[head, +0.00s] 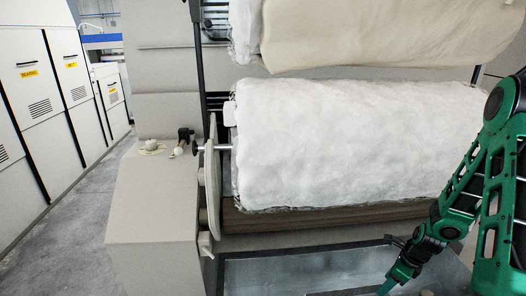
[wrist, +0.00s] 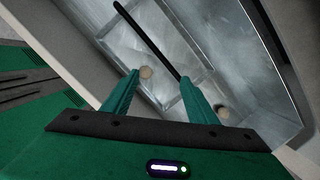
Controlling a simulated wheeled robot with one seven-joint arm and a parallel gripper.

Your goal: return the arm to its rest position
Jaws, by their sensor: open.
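My green arm (head: 472,185) comes in from the right edge in the head view, bent, with its end low in front of the machine. My gripper (head: 398,280) is at the bottom right, over the shiny metal-framed panel or tray; its tips are partly cut off by the picture's edge. In the wrist view my gripper (wrist: 160,82) has its two green fingers apart, with nothing seen held between them. A thin black bar (wrist: 146,38) runs across the grey metal surface beyond the fingers; I cannot tell how far below it lies.
A large white fibre roll (head: 345,145) lies on the machine, left of my arm. A cream roll (head: 390,35) hangs above it. A beige housing (head: 155,215) with a knob stands to the left. Grey cabinets (head: 40,100) line the far left, with clear floor (head: 80,235) between.

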